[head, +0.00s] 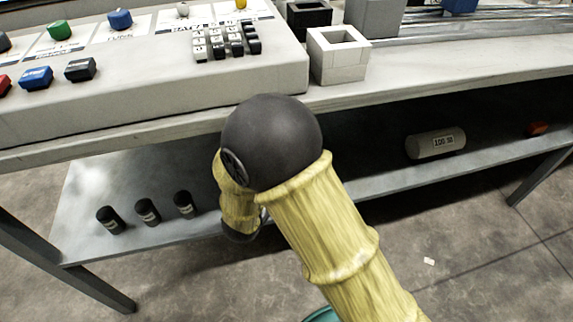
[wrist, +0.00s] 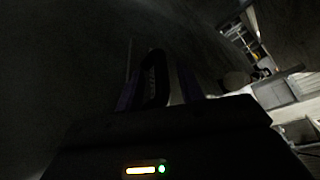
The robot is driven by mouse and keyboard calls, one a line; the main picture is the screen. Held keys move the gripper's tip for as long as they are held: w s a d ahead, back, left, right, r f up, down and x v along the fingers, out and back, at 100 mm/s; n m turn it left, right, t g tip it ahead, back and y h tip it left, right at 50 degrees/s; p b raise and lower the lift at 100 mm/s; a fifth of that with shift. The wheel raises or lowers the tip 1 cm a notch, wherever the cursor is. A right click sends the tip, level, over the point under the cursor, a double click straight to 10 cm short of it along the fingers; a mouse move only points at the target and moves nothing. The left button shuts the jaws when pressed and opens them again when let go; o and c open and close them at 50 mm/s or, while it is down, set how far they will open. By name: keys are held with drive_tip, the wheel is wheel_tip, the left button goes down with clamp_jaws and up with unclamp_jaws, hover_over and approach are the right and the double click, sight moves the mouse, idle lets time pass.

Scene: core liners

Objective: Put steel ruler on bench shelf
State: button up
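I cannot make out a steel ruler for sure in either view. The bench shelf (head: 225,222) is the grey lower board under the bench top. My arm, in a yellow sleeve with a dark round joint, crosses in front of it and hides its middle. My gripper is not visible in the head view. In the wrist view my gripper (wrist: 158,85) is very dark, with two purplish fingers and a dark upright shape between them. I cannot tell whether that shape is held.
Several small black cylinders (head: 148,211) stand on the shelf's left part. A button panel (head: 140,95) and a white square holder (head: 337,56) stand on the bench top.

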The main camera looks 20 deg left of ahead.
drive_tip(key=p+v, duration=0.4)
drive_tip(key=v, duration=0.6)
drive_tip(key=shift+s+r, duration=0.15)
drive_tip(key=shift+s, duration=0.25)
drive_tip(key=shift+s, duration=0.1)
